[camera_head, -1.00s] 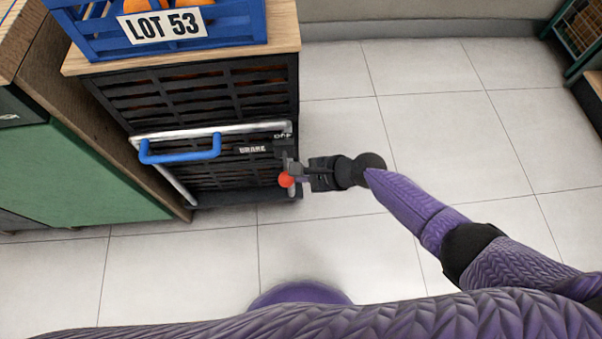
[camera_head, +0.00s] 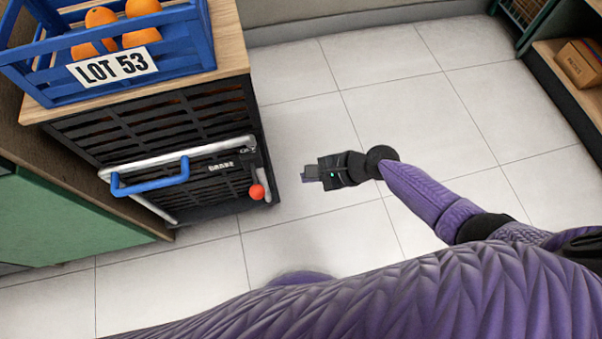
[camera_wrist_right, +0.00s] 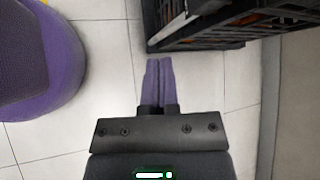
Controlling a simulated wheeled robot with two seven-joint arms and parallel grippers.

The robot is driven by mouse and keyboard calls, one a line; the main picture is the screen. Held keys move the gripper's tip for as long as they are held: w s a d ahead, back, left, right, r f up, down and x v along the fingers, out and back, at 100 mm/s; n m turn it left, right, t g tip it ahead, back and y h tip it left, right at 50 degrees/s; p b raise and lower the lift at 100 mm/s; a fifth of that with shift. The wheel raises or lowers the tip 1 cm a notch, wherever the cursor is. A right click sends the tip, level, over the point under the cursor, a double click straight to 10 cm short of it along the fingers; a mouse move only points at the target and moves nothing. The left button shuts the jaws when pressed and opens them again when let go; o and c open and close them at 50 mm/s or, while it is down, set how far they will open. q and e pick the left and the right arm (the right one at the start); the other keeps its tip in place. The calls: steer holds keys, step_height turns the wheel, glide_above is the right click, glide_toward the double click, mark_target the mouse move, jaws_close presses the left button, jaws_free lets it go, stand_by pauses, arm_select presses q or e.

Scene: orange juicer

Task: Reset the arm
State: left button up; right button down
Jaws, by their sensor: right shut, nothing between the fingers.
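My right gripper (camera_head: 311,174) is shut and empty, held over the tiled floor to the right of the dark slatted cart (camera_head: 170,115). In the right wrist view its purple fingers (camera_wrist_right: 159,80) are pressed together with nothing between them. The cart's brake lever with the red knob (camera_head: 257,192) is to the left of the gripper, with a clear gap between them. My left gripper is not in view.
A blue crate (camera_head: 180,48) labelled LOT 53 holds several oranges on the cart's wooden top. A blue handle (camera_head: 150,184) sticks out of the cart's front. A shelf with a cardboard box (camera_head: 580,62) is at the right. Open floor (camera_head: 450,130) lies between.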

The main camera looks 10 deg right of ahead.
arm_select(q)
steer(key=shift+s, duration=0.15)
arm_select(e)
steer(key=s+d+f+n+g+h+p, duration=0.1)
steer(key=s+d+f+n+h+p, duration=0.2)
steer(key=s, duration=0.5)
steer(key=s+d+f+n+g+h+p, duration=0.1)
steer(key=s+d+f+n+h+p, duration=0.2)
steer(key=s, duration=0.4)
steer(key=s+d+f+n+g+h+p, duration=0.1)
steer(key=s+d+n+h+p, duration=0.15)
steer(key=s+d+n, duration=0.4)
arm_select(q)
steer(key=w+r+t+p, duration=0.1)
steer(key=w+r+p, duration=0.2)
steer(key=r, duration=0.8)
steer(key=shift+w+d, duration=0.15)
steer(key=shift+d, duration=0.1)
arm_select(e)
steer(key=s+r+n+g+h, duration=0.1)
steer(key=s+n, duration=0.5)
steer(key=s, duration=1)
steer(key=shift+s+a+r+g, duration=0.15)
steer(key=shift+s+a+g, duration=0.1)
steer(key=shift+g, duration=0.05)
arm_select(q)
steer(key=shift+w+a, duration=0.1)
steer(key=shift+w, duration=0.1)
